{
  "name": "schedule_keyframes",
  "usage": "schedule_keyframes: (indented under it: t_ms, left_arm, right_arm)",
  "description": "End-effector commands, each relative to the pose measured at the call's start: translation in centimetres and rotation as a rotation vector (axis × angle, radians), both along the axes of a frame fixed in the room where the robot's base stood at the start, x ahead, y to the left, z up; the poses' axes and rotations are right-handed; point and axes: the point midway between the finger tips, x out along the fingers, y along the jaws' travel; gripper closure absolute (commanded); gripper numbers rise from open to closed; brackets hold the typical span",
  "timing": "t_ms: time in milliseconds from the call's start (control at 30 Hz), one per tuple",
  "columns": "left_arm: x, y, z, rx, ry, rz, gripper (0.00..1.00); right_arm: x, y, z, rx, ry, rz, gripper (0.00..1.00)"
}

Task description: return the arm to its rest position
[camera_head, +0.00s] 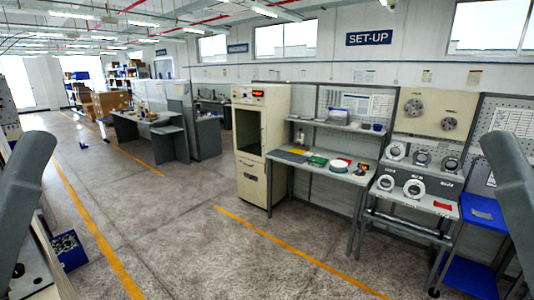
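My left arm (24,185) shows as a grey link at the left edge of the head view. My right arm (512,175) shows as a similar grey link at the right edge. Both links stand apart, with the open floor between them. Neither gripper is in view, so I cannot see whether they are open or hold anything.
A cream cabinet (252,182) stands beside a workbench (324,170) with coloured trays. A blue cart (480,212) is near my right arm. A blue crate (68,250) lies low at the left. The grey floor (190,230) with yellow lines is clear in the middle.

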Motion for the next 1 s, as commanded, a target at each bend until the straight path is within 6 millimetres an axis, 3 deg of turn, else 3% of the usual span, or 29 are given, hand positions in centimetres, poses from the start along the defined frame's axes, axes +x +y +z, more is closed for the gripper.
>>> schedule_keyframes:
  t_ms: [33, 100, 300, 400, 500, 1000]
  left_arm:
    - [0.0, 0.0, 5.2, 0.0, 0.0, 0.0, 0.47]
    - [0.0, 0.0, 8.7, -0.001, 0.001, 0.001, 0.47]
    - [0.1, 0.0, 17.0, -0.001, 0.002, 0.001, 0.47]
    - [0.1, 0.0, 19.0, -0.001, 0.003, 0.001, 0.47]
    - [0.1, 0.0, 19.7, -0.001, 0.003, 0.001, 0.47]
    - [0.1, 0.0, 19.4, -0.001, 0.002, 0.001, 0.47]
  right_arm:
    - [0.0, 0.0, 5.2, 0.0, 0.0, 0.0, 0.5]
    - [0.0, 0.0, 8.7, 0.0, 0.0, 0.0, 0.5]
    - [0.0, 0.0, 17.0, 0.0, 0.0, 0.0, 0.5]
    - [0.0, 0.0, 19.1, 0.0, 0.0, 0.0, 0.5]
    - [0.0, 0.0, 19.8, 0.0, 0.001, 0.0, 0.5]
    - [0.0, 0.0, 19.4, 0.0, 0.001, 0.0, 0.5]
